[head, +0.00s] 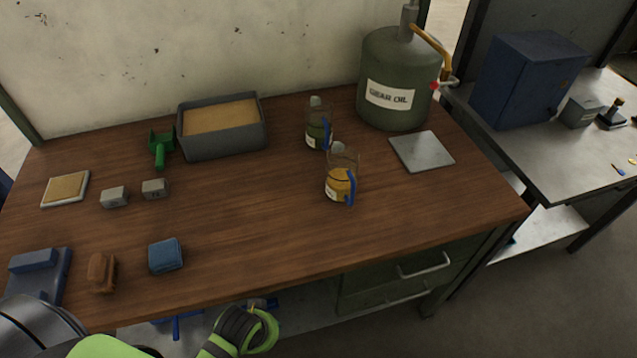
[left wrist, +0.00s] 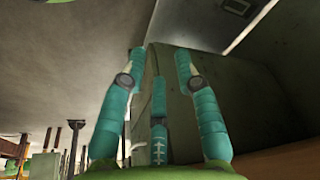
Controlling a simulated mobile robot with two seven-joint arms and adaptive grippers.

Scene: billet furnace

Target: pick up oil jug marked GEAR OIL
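Two clear jugs with blue handles stand upright on the wooden bench. The rear jug (head: 317,131) holds dark green oil, and the front jug (head: 339,182) holds amber oil. Both have white labels, too small to read. A large green drum (head: 392,80) behind them carries a label reading GEAR OIL. My left gripper (left wrist: 160,70) shows in the left wrist view with its teal fingers spread and nothing between them. It points at a grey wall and panels, with no jug in that view.
The wooden bench (head: 240,230) also holds a grey sand tray (head: 222,137), a green scoop (head: 160,150), small grey blocks, a blue block (head: 165,256), a brown brush (head: 102,272) and a metal plate (head: 422,151). A blue cabinet (head: 527,80) stands right. Bench around the front jug is clear.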

